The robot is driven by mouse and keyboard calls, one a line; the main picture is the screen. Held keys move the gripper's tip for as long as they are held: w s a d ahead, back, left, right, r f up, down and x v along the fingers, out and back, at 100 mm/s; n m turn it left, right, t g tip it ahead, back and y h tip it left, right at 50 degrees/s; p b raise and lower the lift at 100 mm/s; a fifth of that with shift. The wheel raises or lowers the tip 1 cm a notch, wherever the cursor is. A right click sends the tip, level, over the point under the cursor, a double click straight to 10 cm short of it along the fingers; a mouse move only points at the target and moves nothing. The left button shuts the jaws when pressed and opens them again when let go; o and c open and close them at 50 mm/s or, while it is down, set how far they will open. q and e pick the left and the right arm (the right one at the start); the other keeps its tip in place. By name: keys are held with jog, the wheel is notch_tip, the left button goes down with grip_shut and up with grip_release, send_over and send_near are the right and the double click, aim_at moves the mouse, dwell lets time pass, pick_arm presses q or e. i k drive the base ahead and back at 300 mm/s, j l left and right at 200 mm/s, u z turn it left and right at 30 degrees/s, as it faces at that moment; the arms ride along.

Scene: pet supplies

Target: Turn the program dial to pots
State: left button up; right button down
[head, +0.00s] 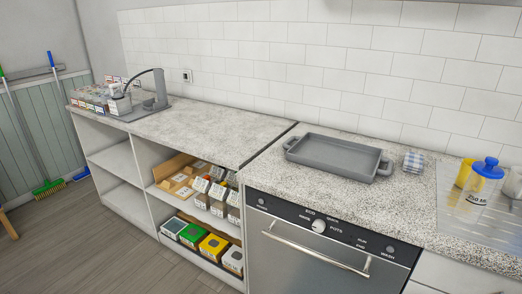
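The program dial (319,226) is a small round pale knob on the dark control panel (355,236) of the steel-fronted appliance (310,262), below the counter at the right of centre. The dial's pointer direction is too small to tell. Neither of my grippers is in the head view.
A bar handle (315,249) runs across the appliance door under the panel. A grey tray (336,157) stands on the counter above. A folded checked cloth (413,161) and a blue-lidded jar (480,188) are to its right. Open shelves with boxes are to the left.

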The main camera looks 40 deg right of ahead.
aim_at(319, 225)
jog(key=z, duration=1.6)
